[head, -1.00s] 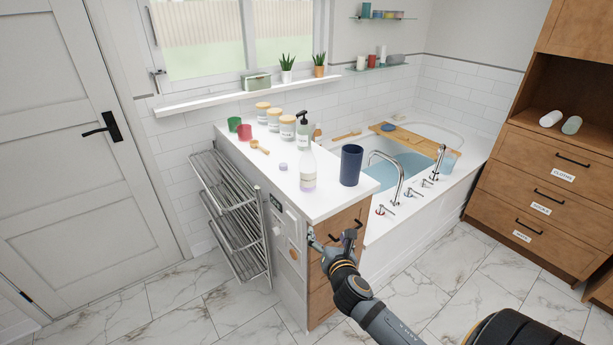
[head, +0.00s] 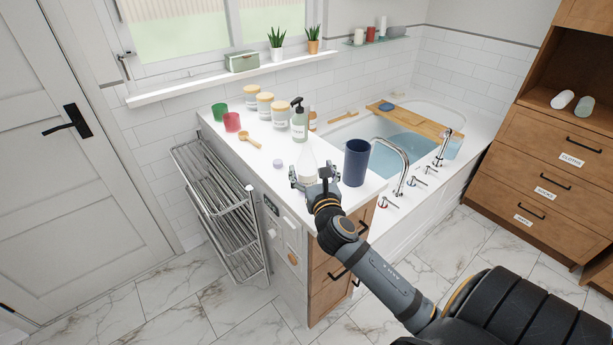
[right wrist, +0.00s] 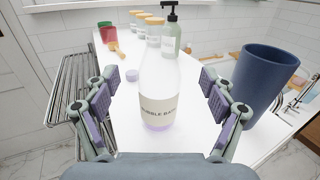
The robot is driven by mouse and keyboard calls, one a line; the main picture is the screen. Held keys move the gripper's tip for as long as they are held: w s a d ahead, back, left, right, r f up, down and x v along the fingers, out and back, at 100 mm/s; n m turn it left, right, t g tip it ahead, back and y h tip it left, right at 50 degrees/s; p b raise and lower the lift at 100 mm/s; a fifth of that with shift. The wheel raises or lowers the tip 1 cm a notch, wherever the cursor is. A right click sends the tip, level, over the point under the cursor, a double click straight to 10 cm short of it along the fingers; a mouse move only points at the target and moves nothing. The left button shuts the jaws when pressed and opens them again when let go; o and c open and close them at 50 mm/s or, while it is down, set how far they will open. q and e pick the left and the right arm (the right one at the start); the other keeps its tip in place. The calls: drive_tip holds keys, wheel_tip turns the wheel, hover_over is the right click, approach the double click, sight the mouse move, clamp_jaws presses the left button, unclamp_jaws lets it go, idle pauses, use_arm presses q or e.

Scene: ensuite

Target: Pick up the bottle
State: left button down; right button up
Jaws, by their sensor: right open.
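The clear bottle with a white label reading "BUBBLE BATH" and a purple base (right wrist: 159,92) stands upright on the white counter. In the head view the bottle (head: 308,163) shows just beyond my right gripper (head: 314,181), which hides its lower part. In the right wrist view the right gripper (right wrist: 160,108) is open, with one padded finger on each side of the bottle and gaps between them. My left gripper is not in view.
A dark blue cup (head: 356,163) stands close to the right of the bottle. A green pump bottle (head: 299,122), several lidded jars (head: 265,106), a red cup (head: 232,122) and a small purple lid (head: 278,163) are farther back. A towel rack (head: 215,200) is at the left.

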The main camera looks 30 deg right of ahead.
sight(307, 158)
drive_tip(key=shift+w+d+r, duration=0.2)
drive_tip(key=shift+w+d, duration=0.05)
drive_tip(key=shift+w, duration=0.45)
drive_tip(key=x, duration=0.2)
drive_tip(key=p+x, duration=0.1)
drive_tip(key=shift+w+d+f, duration=0.1)
drive_tip(key=shift+w+f, duration=0.2)
drive_tip(key=shift+w, duration=0.1)
drive_tip(key=shift+s+r, duration=0.1)
drive_tip(key=shift+c, duration=0.4)
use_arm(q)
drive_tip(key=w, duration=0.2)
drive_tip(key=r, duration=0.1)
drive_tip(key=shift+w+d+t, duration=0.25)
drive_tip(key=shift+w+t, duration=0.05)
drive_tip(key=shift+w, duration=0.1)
use_arm(e)
drive_tip(key=c, duration=1.7)
